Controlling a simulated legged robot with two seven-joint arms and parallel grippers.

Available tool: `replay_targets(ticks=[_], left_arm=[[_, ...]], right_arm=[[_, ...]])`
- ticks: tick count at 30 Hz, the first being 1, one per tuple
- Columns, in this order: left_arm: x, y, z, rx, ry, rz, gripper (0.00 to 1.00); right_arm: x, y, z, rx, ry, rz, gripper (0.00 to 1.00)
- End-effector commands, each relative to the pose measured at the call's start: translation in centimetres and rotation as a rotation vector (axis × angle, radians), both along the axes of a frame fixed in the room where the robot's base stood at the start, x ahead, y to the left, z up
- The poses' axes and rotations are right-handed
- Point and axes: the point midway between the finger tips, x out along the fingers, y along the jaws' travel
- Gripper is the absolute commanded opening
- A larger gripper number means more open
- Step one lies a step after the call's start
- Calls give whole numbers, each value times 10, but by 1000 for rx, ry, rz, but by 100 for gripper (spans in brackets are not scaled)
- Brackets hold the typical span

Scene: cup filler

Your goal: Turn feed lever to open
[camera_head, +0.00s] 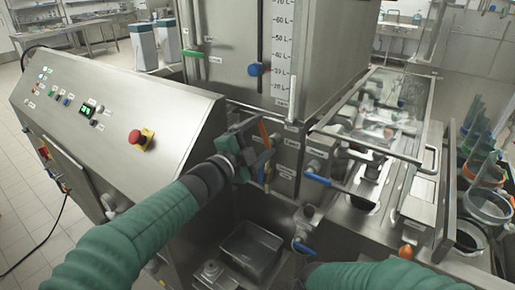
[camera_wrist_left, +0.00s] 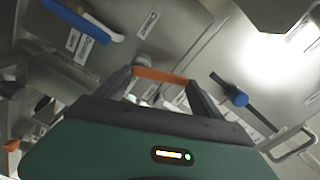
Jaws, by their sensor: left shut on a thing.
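The feed lever, which I take to be the one with the orange handle (camera_head: 264,134), stands on the steel front below the hopper tank, tilted from upright. My left gripper (camera_head: 256,150) is at this lever, shut on it. In the left wrist view, the orange handle (camera_wrist_left: 160,75) spans between the two dark fingers of the left gripper (camera_wrist_left: 163,88). The gripper hides part of the lever and its pivot. My right arm's green sleeve enters at the bottom right of the head view; its gripper is out of view.
A blue-handled lever (camera_head: 318,179) sticks out just right of my left gripper. The hopper tank (camera_head: 330,55) with a litre scale and blue knob (camera_head: 255,70) rises behind. A control panel (camera_head: 110,110) with a red emergency button (camera_head: 135,137) is left. A steel tray (camera_head: 250,250) lies below.

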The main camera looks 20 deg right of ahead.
Motion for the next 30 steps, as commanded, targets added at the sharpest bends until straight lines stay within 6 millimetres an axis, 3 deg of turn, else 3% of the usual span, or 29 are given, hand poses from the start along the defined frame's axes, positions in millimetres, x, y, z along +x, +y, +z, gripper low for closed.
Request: replay_targets(ticks=[3, 12, 30], left_arm=[[-4, -4, -4, 62, -82, -3, 4], [-9, -8, -4, 191, -244, -3, 4], [-13, -11, -4, 267, -331, -6, 4]], right_arm=[[0, 0, -17, 0, 0, 0, 54], [0, 0, -36, 0, 0, 0, 54], [0, 0, -45, 0, 0, 0, 54]])
